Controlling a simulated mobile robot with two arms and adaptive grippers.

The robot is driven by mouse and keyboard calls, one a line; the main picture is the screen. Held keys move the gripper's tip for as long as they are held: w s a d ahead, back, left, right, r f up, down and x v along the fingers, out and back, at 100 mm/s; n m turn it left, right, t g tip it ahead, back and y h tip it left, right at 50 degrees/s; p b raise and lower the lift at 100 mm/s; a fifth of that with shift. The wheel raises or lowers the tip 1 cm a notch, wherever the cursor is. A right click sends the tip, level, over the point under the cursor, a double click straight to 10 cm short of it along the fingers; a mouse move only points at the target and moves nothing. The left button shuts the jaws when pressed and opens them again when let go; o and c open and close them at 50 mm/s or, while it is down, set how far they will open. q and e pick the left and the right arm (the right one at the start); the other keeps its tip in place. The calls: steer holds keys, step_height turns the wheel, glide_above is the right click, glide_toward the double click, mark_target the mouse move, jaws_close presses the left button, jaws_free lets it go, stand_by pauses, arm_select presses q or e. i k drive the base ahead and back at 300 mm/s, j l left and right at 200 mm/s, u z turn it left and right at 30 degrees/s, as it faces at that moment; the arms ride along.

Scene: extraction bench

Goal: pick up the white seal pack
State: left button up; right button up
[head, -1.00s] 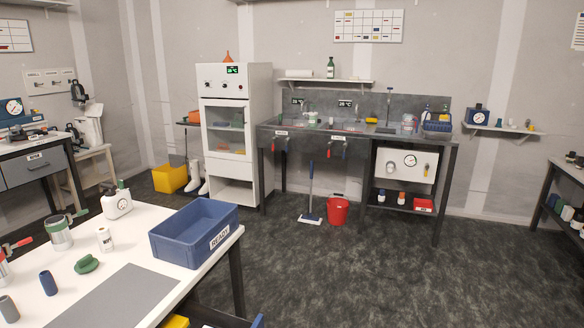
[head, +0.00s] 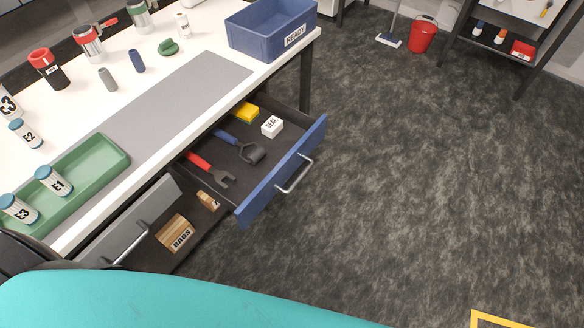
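The white seal pack (head: 272,126) is a small white box with dark lettering reading SEAL. It lies in the open blue-fronted drawer (head: 283,172) under the white bench, towards the drawer's far end. Neither of my grippers shows in the head view. A dark part of mine is at the lower left and a teal part of mine fills the bottom edge.
The floor (head: 400,190) right of the drawers is clear.

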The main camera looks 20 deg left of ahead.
mark_target(274, 125)
steer(key=u, duration=0.7)
